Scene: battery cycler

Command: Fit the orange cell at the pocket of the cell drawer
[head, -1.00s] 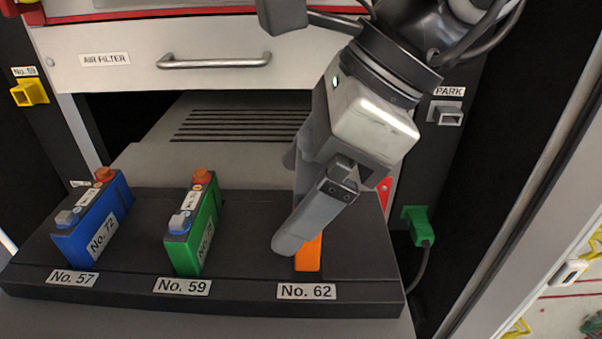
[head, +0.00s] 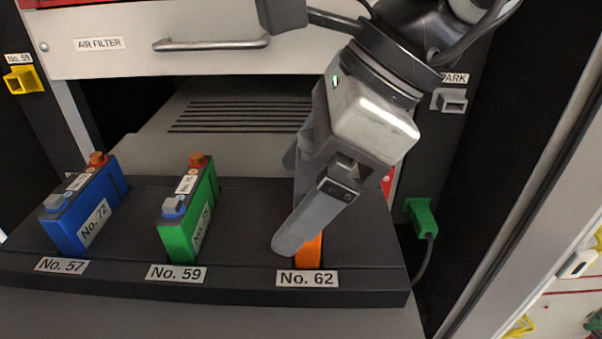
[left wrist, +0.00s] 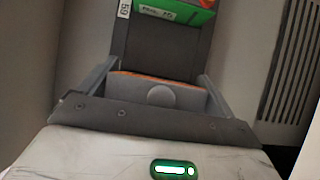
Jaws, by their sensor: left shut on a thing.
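The orange cell (head: 310,252) is in my left gripper (head: 296,203), mostly hidden behind the near finger in the head view. It is over the No. 62 place of the black cell drawer (head: 237,278), its lower end just behind that label (head: 307,278). Whether its bottom is inside the pocket or above it is hidden. The left wrist view shows the gripper (left wrist: 158,76) with a finger on each side of the cell, and only a thin orange strip (left wrist: 150,76) of it. My right gripper is not in view.
A blue cell (head: 85,210) stands at No. 57 and a green cell (head: 189,212) at No. 59, left of the gripper. The air filter drawer handle (head: 211,44) is behind. A green plug (head: 422,217) with a cable is close on the right.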

